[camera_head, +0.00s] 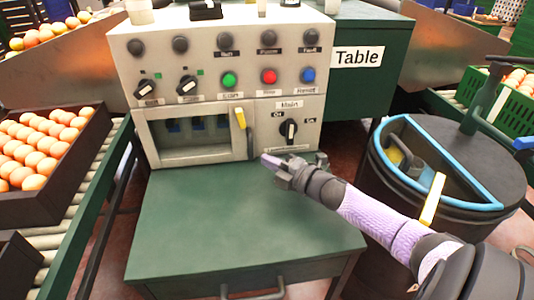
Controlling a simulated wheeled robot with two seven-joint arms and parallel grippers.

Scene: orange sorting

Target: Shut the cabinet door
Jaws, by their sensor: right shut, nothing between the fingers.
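The grey control cabinet (216,88) stands in the middle of the head view. Low on its front is a rectangular framed opening (195,154) with dark blue parts showing inside. A yellow piece (240,118) is at its upper right, and a narrow dark upright part (250,143) is at its right edge. I cannot tell how far the cabinet door stands open. My right gripper (268,161) reaches in from the lower right. It is shut and empty, with its tip close to the dark upright part; contact is unclear. My left gripper is not in view.
A green table top (235,220) lies below the cabinet. A round black bin (450,165) with a blue rim stands at right. A switch (288,130) is just above my right gripper.

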